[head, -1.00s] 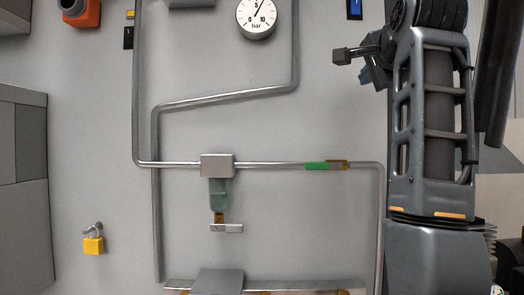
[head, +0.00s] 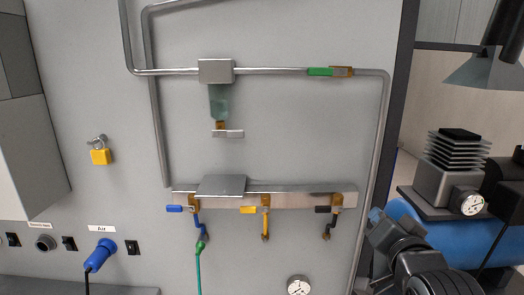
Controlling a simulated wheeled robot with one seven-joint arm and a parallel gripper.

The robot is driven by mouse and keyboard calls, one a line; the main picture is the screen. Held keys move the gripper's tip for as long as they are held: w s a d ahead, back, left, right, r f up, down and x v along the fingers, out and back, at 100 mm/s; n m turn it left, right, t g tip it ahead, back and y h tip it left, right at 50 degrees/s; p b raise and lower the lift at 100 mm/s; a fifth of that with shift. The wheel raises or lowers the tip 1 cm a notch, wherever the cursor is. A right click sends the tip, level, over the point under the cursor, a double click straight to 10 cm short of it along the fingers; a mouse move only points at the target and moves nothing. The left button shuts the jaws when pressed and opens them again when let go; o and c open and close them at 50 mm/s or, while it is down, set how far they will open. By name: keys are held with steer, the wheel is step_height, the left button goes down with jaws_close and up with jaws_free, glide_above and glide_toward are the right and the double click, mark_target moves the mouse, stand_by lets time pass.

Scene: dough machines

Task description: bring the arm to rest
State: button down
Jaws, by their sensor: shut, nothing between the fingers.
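My arm shows at the lower right edge of the head view, in front of the panel's right edge and the blue tank. My gripper (head: 377,220) is at its upper left end, small and dark, and looks shut and empty. It is next to the lower end of the right-hand pipe; I cannot tell whether there is a gap in depth.
The grey panel carries pipes (head: 270,71), a green-handled valve (head: 320,71), a manifold (head: 300,197) with blue, yellow and black handles, a gauge (head: 299,287), a yellow padlock (head: 100,156) and a blue plug (head: 98,256). A blue tank (head: 488,245) with a finned compressor (head: 458,150) stands right.

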steer(key=s+f+n, duration=0.1)
steer(key=s+f, duration=0.4)
steer(key=s, duration=0.3)
steer(key=s+f+n+y, duration=0.15)
steer(key=s+f, duration=0.25)
steer(key=s, duration=0.4)
steer(key=s+f+n+h, duration=0.1)
steer(key=s+f+n, duration=0.1)
steer(key=s+f, duration=0.5)
steer(key=s+a+r+n, duration=0.1)
steer(key=s+r, duration=0.2)
steer(key=s, duration=0.9)
steer(key=s+r+n+g, duration=0.1)
steer(key=s+r+n, duration=0.1)
steer(key=s, duration=1)
steer(key=shift+s+a+r+g+y, duration=0.15)
steer(key=shift+a+r+g+y, duration=0.2)
steer(key=shift+r, duration=0.3)
steer(key=shift+a, duration=0.1)
